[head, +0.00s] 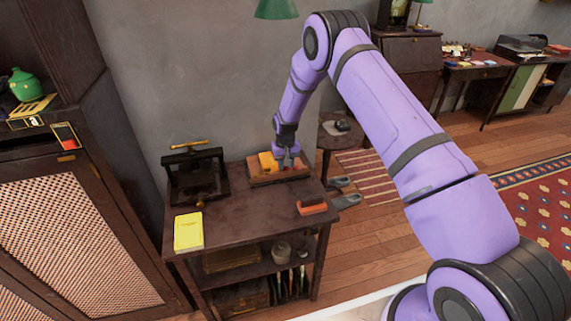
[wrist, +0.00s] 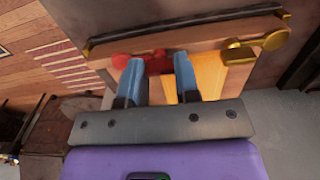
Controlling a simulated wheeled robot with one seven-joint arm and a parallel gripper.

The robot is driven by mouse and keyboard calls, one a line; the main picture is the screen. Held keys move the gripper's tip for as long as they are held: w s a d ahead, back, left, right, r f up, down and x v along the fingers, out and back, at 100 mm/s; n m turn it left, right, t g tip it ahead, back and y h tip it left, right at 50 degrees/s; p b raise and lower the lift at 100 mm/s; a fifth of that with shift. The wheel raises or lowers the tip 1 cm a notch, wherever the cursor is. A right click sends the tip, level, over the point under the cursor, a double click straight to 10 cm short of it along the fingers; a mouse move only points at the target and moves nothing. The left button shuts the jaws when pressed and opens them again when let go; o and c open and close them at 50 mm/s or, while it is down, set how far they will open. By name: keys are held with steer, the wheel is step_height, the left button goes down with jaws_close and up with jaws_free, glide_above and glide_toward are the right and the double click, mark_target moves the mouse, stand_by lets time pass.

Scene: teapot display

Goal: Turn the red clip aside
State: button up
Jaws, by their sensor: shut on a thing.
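In the wrist view, the red clip (wrist: 158,64) sits on a wooden frame (wrist: 205,42) with a dark bar along its far edge. Its rounded red end shows to the left of the left finger. My gripper (wrist: 157,73) is shut on the red clip, one blue finger on each side; the fingers hide part of it. A brass clip (wrist: 241,52) lies to the right on the same frame, apart from the fingers. In the head view, my gripper (head: 288,158) is low over the wooden piece (head: 290,177) at the table's back right; the red clip cannot be made out there.
An orange-yellow panel (wrist: 209,74) lies right of the fingers. On the dark table (head: 245,220) stand a black press (head: 195,180), a yellow pad (head: 188,231) and a red-orange block (head: 312,208). The table's middle is clear. A small round stool (head: 338,122) stands behind right.

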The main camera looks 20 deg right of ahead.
steer(key=o, duration=0.9)
step_height(320, 180, up, 11)
steer(key=shift+f, duration=0.1)
steer(key=s+d+r+t, duration=0.1)
steer(key=s+r, duration=0.5)
steer(key=r, duration=0.5)
steer(key=s+d+r+t, duration=0.1)
steer(key=s+d+r, duration=0.1)
steer(key=s+r, duration=0.6)
steer(key=s+d+r+t, duration=0.1)
steer(key=s+r, duration=0.4)
steer(key=r, duration=0.8)
steer(key=s+d+r, duration=0.1)
steer(key=s+r, duration=0.1)
steer(key=s, duration=0.8)
steer(key=s+d+r+t, duration=0.1)
steer(key=s+r, duration=0.1)
steer(key=s, duration=0.7)
steer(key=s+d+r+t, duration=0.1)
steer(key=s+r, duration=0.1)
steer(key=s, duration=0.8)
steer(key=shift+s, duration=0.35)
